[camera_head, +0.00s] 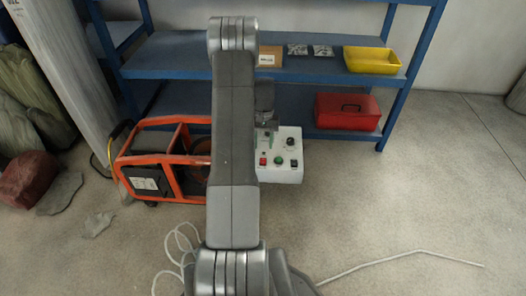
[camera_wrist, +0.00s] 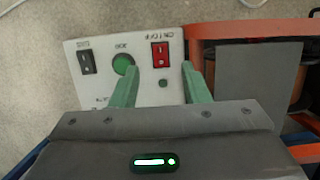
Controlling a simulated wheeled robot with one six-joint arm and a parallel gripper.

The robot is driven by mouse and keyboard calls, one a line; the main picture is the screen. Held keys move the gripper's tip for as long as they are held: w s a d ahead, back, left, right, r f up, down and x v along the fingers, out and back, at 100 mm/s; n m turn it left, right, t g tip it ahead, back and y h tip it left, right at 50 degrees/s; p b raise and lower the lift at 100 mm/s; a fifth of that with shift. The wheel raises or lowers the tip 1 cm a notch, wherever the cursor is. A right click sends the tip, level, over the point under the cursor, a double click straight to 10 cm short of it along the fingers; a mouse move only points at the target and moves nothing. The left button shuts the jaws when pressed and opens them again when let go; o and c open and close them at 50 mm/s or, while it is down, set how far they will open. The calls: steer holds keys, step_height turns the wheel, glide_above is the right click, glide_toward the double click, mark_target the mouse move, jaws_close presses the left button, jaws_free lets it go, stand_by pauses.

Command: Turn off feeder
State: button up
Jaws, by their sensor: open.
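A white control box (camera_head: 286,176) stands beside an orange-framed machine (camera_head: 160,182). In the wrist view, the box's panel (camera_wrist: 143,97) has a red rocker switch (camera_wrist: 160,55) with an "ON / OFF" label, a round green button (camera_wrist: 123,64) and a black rocker switch (camera_wrist: 86,62). I cannot tell which way the red switch is set. My gripper (camera_wrist: 159,72) is open and empty over the panel. Its green fingers are apart, with the red switch showing between and beyond their tips. In the head view my arm hides much of the gripper and the box's left side.
Rocks (camera_head: 60,192) lie at the left. A pale cable (camera_head: 400,257) crosses the floor, which is mostly clear at the right.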

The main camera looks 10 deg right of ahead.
mark_target(263, 163)
steer(key=p+v, duration=0.1)
steer(key=v, duration=0.5)
steer(key=shift+r, duration=0.4)
steer(key=b+x, duration=0.3)
steer(key=x, duration=1)
steer(key=shift+f+b, duration=0.35)
steer(key=shift+f, duration=0.05)
steer(key=shift+r, duration=0.1)
